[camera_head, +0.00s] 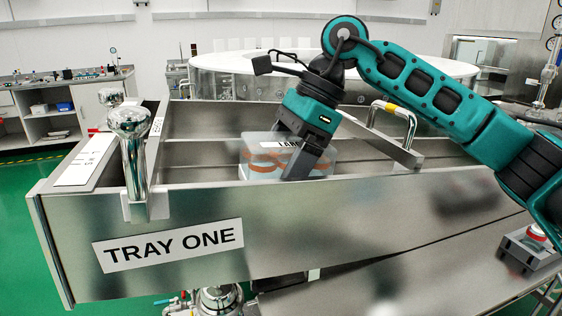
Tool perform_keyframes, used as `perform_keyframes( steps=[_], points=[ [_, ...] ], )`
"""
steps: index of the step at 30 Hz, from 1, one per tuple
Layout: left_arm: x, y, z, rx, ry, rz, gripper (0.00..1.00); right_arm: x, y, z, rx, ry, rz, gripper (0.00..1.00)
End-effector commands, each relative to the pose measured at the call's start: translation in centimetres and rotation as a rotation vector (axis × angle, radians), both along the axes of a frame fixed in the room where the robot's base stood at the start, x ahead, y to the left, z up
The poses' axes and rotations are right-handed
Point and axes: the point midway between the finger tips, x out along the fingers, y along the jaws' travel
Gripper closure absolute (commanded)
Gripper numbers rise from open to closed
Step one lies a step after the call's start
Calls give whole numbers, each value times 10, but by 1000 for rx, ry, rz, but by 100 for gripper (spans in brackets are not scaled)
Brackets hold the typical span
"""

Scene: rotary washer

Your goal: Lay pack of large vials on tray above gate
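The clear pack of large vials (258,160), with orange-brown shapes inside and a partly hidden label starting "LAR", is inside the metal tray marked TRAY ONE (330,230). The front wall hides its lower edge, so I cannot tell whether it rests on the tray floor. My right gripper (300,165) reaches down over the pack. One grey finger lies across its near face, and the other finger is hidden, so the grip is unclear. My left gripper is not in view. I cannot make out which part is the gate.
A shiny rounded post (133,150) stands at the tray's left front corner. A curved metal handle (400,112) with a yellow band rises at the right. A large round steel vessel (220,82) stands behind. A grey holder (530,248) with a red-and-white item sits at the lower right.

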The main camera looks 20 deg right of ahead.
Motion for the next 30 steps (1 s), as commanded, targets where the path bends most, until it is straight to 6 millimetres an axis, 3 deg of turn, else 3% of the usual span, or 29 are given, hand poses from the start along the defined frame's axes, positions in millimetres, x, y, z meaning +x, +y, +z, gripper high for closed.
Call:
perform_keyframes(
  steps=[4, 14, 30],
  points=[
    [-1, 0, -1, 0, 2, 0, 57, 0, 0, 0, 1, -1, 0, 0],
    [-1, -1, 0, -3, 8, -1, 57, 0, -1, 2, 0, -1, 0, 0],
    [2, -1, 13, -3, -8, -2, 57, 2, -53, 98, 2, -1, -2, 0]
  ],
)
